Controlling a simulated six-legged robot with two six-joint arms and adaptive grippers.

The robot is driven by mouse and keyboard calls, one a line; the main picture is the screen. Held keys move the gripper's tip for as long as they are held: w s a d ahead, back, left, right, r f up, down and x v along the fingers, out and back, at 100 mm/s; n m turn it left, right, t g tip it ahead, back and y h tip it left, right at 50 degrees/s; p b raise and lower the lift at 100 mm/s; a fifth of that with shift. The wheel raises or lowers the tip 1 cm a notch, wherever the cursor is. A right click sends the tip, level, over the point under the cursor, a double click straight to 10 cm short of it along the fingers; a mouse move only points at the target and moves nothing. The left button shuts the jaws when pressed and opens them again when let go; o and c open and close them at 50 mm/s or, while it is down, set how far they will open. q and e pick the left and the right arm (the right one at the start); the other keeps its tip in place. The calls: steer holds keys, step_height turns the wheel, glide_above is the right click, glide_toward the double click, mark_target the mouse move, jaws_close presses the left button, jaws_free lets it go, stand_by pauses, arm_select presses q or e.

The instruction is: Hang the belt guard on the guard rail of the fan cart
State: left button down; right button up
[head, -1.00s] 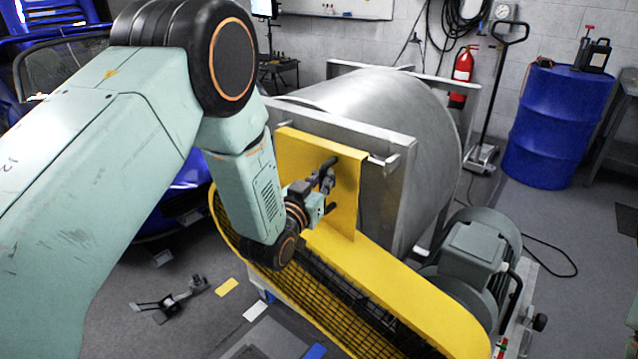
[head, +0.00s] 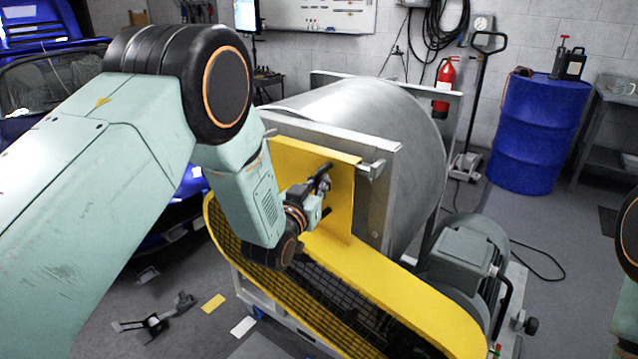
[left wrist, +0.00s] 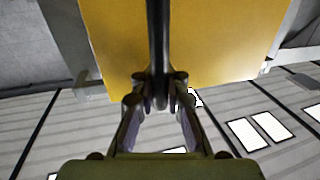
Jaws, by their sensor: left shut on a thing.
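The yellow belt guard (head: 400,288) has a mesh front and an upright plate with a folded top edge. It is in front of the fan cart's grey housing (head: 385,205). My left gripper (head: 322,188) is shut on the dark handle bar of that plate. In the left wrist view the bar (left wrist: 158,40) runs between the fingers (left wrist: 158,88), with the yellow plate (left wrist: 215,45) behind. The end of the guard rail (head: 375,168) shows just right of the plate's top corner; the plate hides the rest. I cannot tell whether the top edge rests on the rail. My right gripper is out of view.
A grey motor (head: 468,250) stands right of the guard. A blue drum (head: 540,135), a pallet jack (head: 470,155) and a fire extinguisher (head: 444,85) are behind. A blue car (head: 55,80) is at left. Small loose parts (head: 155,322) lie on the floor.

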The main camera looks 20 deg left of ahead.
arm_select(q)
steer(key=shift+r, duration=0.2)
steer(key=c, duration=1.4)
jaws_free()
steer(key=shift+o, duration=0.6)
steer(key=shift+f, duration=0.15)
steer(key=shift+s+f, duration=0.15)
steer(key=shift+f, duration=0.1)
steer(key=s+a, duration=0.1)
steer(key=s, duration=1.1)
steer(key=s+a+f+n+g+y, duration=0.1)
steer(key=s+a+f+g+y, duration=0.15)
steer(key=s+f+g, duration=1.45)
steer(key=s+f, duration=0.5)
steer(key=s, duration=0.5)
steer(key=s+f, duration=0.6)
steer(key=s, duration=0.5)
steer(key=shift+a+n+g, duration=0.4)
